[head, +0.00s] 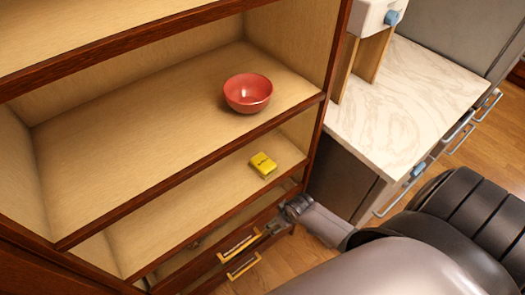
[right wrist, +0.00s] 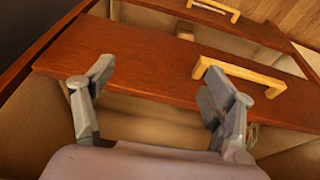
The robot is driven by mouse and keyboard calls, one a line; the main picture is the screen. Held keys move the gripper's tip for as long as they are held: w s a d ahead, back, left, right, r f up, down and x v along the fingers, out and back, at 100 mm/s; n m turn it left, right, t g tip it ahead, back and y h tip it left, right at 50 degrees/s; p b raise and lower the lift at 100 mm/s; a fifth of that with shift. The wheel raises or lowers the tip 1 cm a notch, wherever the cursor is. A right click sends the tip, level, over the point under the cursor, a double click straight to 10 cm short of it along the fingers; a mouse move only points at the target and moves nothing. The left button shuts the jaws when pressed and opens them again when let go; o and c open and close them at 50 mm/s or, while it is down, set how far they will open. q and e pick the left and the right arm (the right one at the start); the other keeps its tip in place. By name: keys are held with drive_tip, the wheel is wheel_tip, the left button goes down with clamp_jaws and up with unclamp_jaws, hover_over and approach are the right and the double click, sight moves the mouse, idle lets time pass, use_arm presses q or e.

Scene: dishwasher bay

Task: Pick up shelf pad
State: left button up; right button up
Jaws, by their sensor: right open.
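A small yellow pad (head: 263,165) with dark markings lies on the lower shelf (head: 190,205) of the wooden cabinet, near its right front edge. I take it for the shelf pad. My right gripper (head: 273,226) is below and in front of that shelf, beside the drawer fronts, apart from the pad. In the right wrist view my right gripper (right wrist: 160,75) is open, its two fingers spread over a reddish-brown drawer front (right wrist: 150,70), with nothing seen between them. The pad is not seen in the right wrist view. My left gripper is not in view.
A red bowl (head: 248,93) stands on the shelf above. A marble-topped counter (head: 405,100) stands to the right.

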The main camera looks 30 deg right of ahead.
drive_tip(key=w+r+p, duration=0.1)
drive_tip(key=w+r, duration=0.2)
drive_tip(key=r, duration=0.5)
drive_tip(key=w+r+p, duration=0.2)
drive_tip(key=r, duration=0.6)
drive_tip(key=t, duration=0.1)
approach(268, 166)
drive_tip(key=f, duration=0.3)
drive_tip(key=shift+w+n+y+p, duration=0.25)
drive_tip(key=shift+n+y+p, duration=0.05)
drive_tip(key=shift+p, duration=0.05)
drive_tip(key=shift+w, duration=0.25)
drive_tip(key=shift+w+f, duration=0.15)
drive_tip(key=shift+f, duration=0.25)
drive_tip(key=shift+p+x, duration=0.55)
drive_tip(key=shift+x, duration=2.55)
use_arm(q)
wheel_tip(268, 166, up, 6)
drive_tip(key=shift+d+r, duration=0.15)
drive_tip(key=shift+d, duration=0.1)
use_arm(e)
drive_tip(key=shift+w+d, duration=0.1)
drive_tip(key=shift+d, duration=0.05)
drive_tip(key=shift+r, duration=0.1)
drive_tip(key=c, duration=1.3)
